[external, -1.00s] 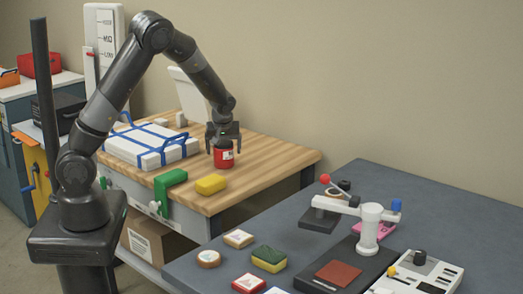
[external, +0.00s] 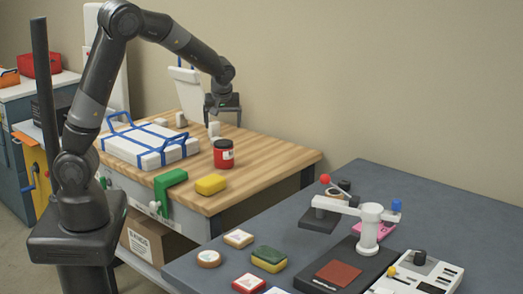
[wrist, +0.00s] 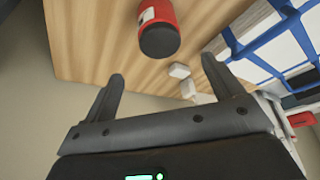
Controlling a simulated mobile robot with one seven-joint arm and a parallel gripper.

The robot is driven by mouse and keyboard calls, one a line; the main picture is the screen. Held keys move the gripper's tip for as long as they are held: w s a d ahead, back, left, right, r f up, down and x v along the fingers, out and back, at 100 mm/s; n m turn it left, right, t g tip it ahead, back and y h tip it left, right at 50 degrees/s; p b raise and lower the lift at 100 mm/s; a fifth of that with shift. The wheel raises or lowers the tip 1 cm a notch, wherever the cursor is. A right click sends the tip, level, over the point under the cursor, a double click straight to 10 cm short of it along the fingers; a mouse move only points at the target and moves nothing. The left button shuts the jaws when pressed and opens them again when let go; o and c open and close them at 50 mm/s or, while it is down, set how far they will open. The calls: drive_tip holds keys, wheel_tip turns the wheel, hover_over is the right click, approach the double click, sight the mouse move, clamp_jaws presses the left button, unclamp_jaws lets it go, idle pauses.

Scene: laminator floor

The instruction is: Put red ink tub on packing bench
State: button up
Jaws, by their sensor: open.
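The red ink tub (external: 223,154) has a dark lid and a white label. It stands upright on the wooden top of the packing bench (external: 265,160), right of the strapped white package. My gripper (external: 222,118) is open and empty, above and behind the tub, apart from it. In the wrist view the tub (wrist: 157,27) lies beyond the spread fingers of my gripper (wrist: 160,85), with nothing between them.
A white package with blue straps (external: 150,143), a yellow block (external: 211,184) and a green clamp (external: 170,190) are on the bench. Small white blocks (wrist: 180,71) lie near the tub. A grey table (external: 400,190) with a press stands at the right.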

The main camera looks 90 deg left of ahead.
drive_tip(key=shift+d+r, duration=0.1)
drive_tip(key=s+d+r+m+t+h, duration=0.2)
drive_tip(key=d+r+m, duration=0.3)
drive_tip(key=d, duration=0.6)
drive_tip(key=s+d+r+m+t+h, duration=0.1)
drive_tip(key=s+d+r+m, duration=0.2)
drive_tip(key=s+d+m, duration=0.3)
drive_tip(key=s+d+r+m+t+h, duration=0.1)
drive_tip(key=s+d+r+m, duration=0.3)
drive_tip(key=d, duration=1.2)
drive_tip(key=s+m+t, duration=0.1)
drive_tip(key=s+m, duration=0.2)
drive_tip(key=s, duration=0.2)
drive_tip(key=shift+s+d+t, duration=0.2)
drive_tip(key=shift+d+t, duration=0.1)
drive_tip(key=shift+d, duration=0.05)
